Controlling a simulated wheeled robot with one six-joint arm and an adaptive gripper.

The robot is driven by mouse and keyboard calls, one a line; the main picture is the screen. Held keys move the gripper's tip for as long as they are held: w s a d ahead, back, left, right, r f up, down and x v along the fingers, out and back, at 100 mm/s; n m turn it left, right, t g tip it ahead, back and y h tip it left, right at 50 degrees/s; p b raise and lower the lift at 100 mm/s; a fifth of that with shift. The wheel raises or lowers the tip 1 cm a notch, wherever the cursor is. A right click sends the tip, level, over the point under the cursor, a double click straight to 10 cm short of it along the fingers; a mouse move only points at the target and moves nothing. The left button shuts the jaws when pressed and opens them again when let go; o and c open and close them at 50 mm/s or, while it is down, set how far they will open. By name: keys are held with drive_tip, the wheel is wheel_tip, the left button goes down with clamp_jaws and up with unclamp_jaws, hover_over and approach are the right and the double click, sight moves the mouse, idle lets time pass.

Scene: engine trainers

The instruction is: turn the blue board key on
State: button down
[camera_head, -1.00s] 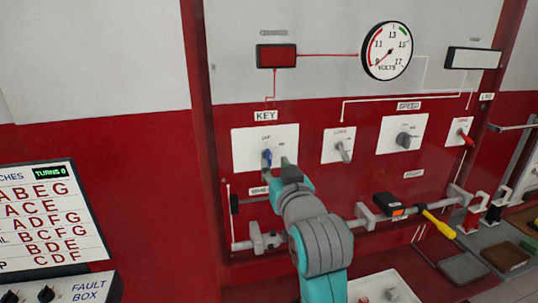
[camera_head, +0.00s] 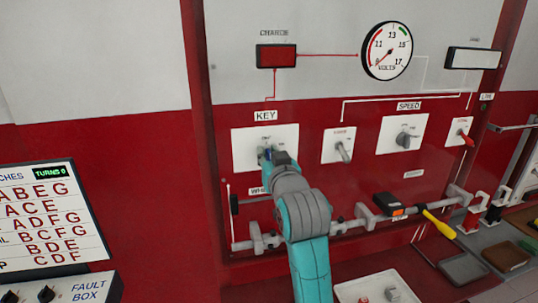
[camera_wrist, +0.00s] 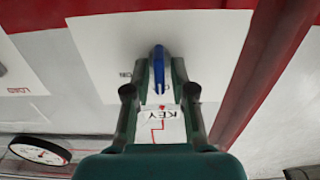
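The blue board key (camera_wrist: 158,70) sits on a white plate (camera_head: 243,148) under the KEY label. In the wrist view, which is upside down, the key lies in line with the KEY label, near a partly hidden letter. The ON mark (camera_wrist: 125,74) is off to its left. My gripper (camera_wrist: 160,76) is open, with one green finger on each side of the key. Whether either finger touches the key I cannot tell. In the head view, my gripper (camera_head: 276,156) covers most of the key and only a bit of blue shows.
To the right on the board are a grey lever (camera_head: 344,150), the SPEED knob (camera_head: 406,137) and a red switch (camera_head: 464,137). A grey rail (camera_head: 345,226) with a black and orange device (camera_head: 389,205) runs below. The red charge lamp (camera_head: 276,56) and voltmeter (camera_head: 387,50) are above.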

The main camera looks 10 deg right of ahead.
idle(0.3)
drive_tip(key=m, duration=0.8)
drive_tip(key=d+m, duration=0.1)
drive_tip(key=m, duration=0.2)
drive_tip(key=shift+f+m, duration=0.3)
drive_tip(key=shift+m, duration=0.1)
idle(0.4)
drive_tip(key=c, duration=1.3)
unclamp_jaws()
drive_tip(key=shift+o, duration=0.2)
drive_tip(key=s, duration=1.2)
